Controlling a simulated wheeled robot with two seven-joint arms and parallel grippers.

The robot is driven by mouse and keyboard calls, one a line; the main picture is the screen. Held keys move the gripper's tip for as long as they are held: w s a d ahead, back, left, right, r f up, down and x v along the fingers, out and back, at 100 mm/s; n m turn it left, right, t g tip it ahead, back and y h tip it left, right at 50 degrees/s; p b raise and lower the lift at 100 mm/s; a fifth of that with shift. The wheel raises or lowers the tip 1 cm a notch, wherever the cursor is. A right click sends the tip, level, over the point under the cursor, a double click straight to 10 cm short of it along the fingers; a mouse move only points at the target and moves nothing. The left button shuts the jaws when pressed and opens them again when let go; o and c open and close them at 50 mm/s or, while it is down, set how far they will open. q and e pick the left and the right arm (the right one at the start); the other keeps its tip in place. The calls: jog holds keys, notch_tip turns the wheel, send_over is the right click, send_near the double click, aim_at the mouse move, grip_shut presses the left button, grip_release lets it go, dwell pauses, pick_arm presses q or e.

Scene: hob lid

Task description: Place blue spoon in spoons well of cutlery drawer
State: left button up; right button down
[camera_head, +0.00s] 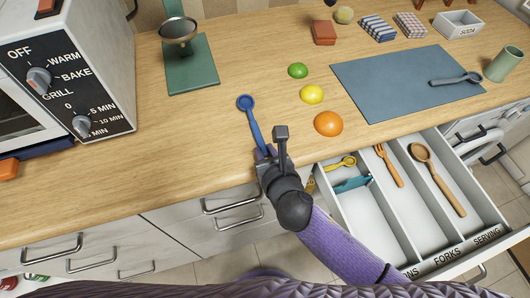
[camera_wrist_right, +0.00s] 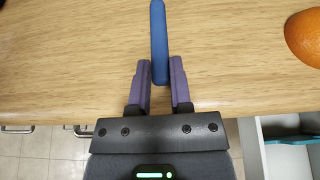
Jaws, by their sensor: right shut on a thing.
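The blue spoon (camera_head: 250,117) lies over the wooden counter near its front edge, bowl pointing away from me. My right gripper (camera_head: 266,153) is shut on the end of its handle; the right wrist view shows the handle (camera_wrist_right: 159,40) between the two fingers (camera_wrist_right: 160,85). I cannot tell whether the spoon touches the counter. The cutlery drawer (camera_head: 470,247) is open at right. Its left, spoons well (camera_head: 368,215) holds a yellow spoon (camera_head: 341,163) and a teal utensil (camera_head: 352,184); my right arm hides part of its label. My left gripper is not in view.
A wooden fork (camera_head: 388,165) and wooden serving spoon (camera_head: 437,178) lie in the other wells. Green (camera_head: 298,71), yellow (camera_head: 312,94) and orange (camera_head: 328,123) fruits sit right of the blue spoon. A blue mat (camera_head: 400,85) lies beyond the drawer.

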jog(key=c, duration=1)
grip_release()
jog(key=shift+f, duration=0.15)
jog(key=o, duration=0.5)
jog(key=shift+c, duration=0.2)
